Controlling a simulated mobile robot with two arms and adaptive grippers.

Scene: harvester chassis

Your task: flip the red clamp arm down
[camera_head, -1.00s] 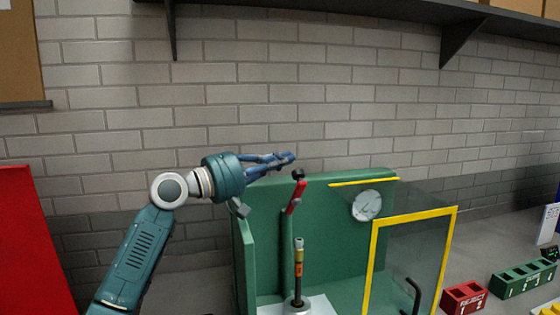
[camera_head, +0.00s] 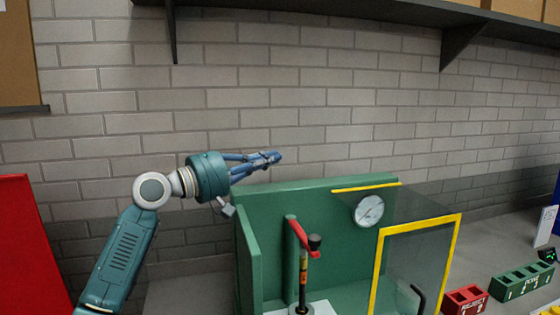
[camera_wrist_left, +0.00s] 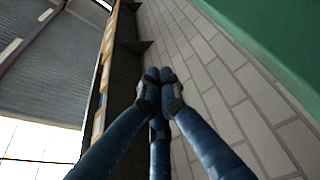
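The red clamp arm (camera_head: 298,232) is in the head view, on a green post inside the green fixture (camera_head: 335,190). It slopes down to the right, and its black tip (camera_head: 315,242) sits over the top of a slim upright part (camera_head: 304,270) with yellow and orange bands. My left gripper (camera_head: 277,157) is up and to the left of the clamp arm, above the fixture's back wall and apart from the clamp. Its blue fingers are together with nothing between them; they also show closed in the left wrist view (camera_wrist_left: 160,75). My right gripper is not in view.
A round gauge (camera_head: 369,210) is on the fixture's back wall. A clear guard with a yellow frame (camera_head: 418,228) stands at its right. A red reject box (camera_head: 465,299) and a green rack (camera_head: 523,281) lie further right. A shelf (camera_head: 330,14) runs overhead.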

